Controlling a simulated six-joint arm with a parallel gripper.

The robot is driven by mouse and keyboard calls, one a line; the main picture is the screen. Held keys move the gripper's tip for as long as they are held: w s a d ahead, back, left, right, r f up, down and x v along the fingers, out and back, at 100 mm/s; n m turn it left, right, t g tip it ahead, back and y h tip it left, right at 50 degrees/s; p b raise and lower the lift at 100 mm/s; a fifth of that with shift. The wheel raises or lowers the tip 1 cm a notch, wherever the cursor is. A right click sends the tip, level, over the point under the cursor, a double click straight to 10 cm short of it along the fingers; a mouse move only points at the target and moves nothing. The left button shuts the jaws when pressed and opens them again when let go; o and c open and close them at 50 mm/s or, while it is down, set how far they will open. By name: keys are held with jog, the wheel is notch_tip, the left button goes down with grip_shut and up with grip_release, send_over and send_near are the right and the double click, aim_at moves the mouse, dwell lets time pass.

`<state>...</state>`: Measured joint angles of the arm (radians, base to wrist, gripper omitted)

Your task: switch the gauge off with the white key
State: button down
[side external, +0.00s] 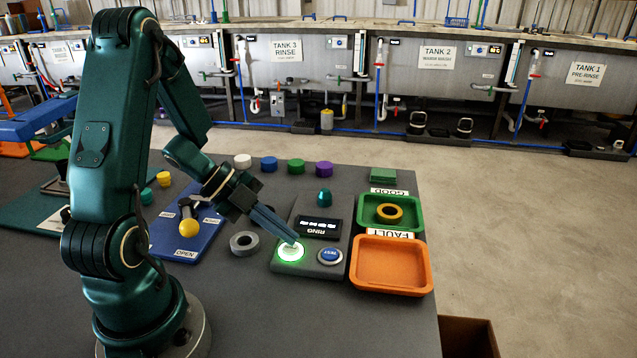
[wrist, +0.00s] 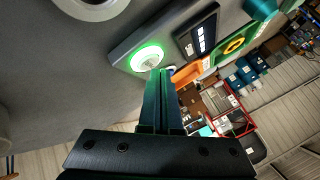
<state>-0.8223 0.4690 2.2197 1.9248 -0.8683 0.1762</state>
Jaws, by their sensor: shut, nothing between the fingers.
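The gauge (side external: 310,214) is a grey box with a dark display (side external: 319,227) showing pale characters, labelled RING, and a green dome on top. Its white key (side external: 290,253) sits at the front left inside a glowing green ring. The key also shows in the wrist view (wrist: 147,58). A blue key (side external: 330,256) is to its right. My gripper (side external: 294,241) is shut and empty, slanting down with its fingertips at the far edge of the white key. I cannot tell whether the tips touch it; they cover a little of it.
A green tray (side external: 368,218) labelled GOOD holds a yellow ring (side external: 389,213). An orange tray (side external: 354,268) labelled FAULT is empty. A grey ring (side external: 244,243) lies left of the gauge. A blue board (side external: 170,238) carries a yellow-knobbed lever. Several coloured caps stand behind.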

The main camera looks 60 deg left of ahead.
aim_at(285, 247)
jog(key=shift+f, duration=0.1)
dwell(0.3)
jog(key=shift+f, duration=0.4)
jog(key=shift+r, duration=0.45)
jog(key=shift+r, duration=3.05)
jog(key=shift+d, duration=0.1)
